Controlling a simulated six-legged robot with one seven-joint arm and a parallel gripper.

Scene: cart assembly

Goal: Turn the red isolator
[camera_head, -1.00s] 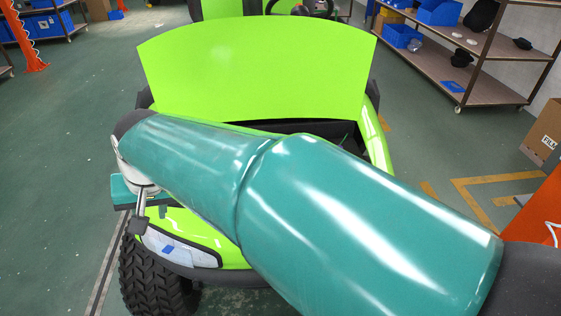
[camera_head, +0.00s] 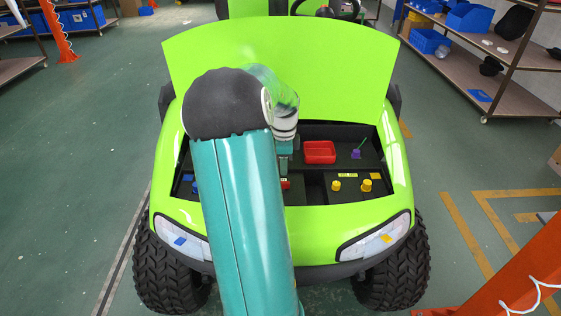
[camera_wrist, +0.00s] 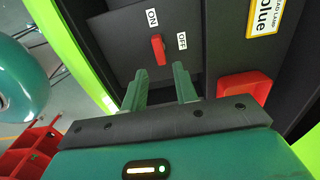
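The red isolator (camera_wrist: 158,49) is a small red handle on a dark panel, between a white ON label (camera_wrist: 152,18) and a white OFF label (camera_wrist: 182,41). Its upper end points roughly towards ON. My gripper (camera_wrist: 162,76) is open, its two green fingers apart with nothing between them. The fingertips are just below the isolator in the wrist view, seemingly not around it. In the head view a bit of the red isolator (camera_head: 286,185) shows just below my gripper (camera_head: 284,173); my arm hides much of the area to its left.
The panel lies in the front bay of a green cart (camera_head: 285,60) with its hood raised behind. A red tray (camera_head: 319,152), a purple part (camera_head: 356,154) and yellow knobs (camera_head: 367,185) sit to the right. The green rim (camera_head: 340,213) borders the bay in front.

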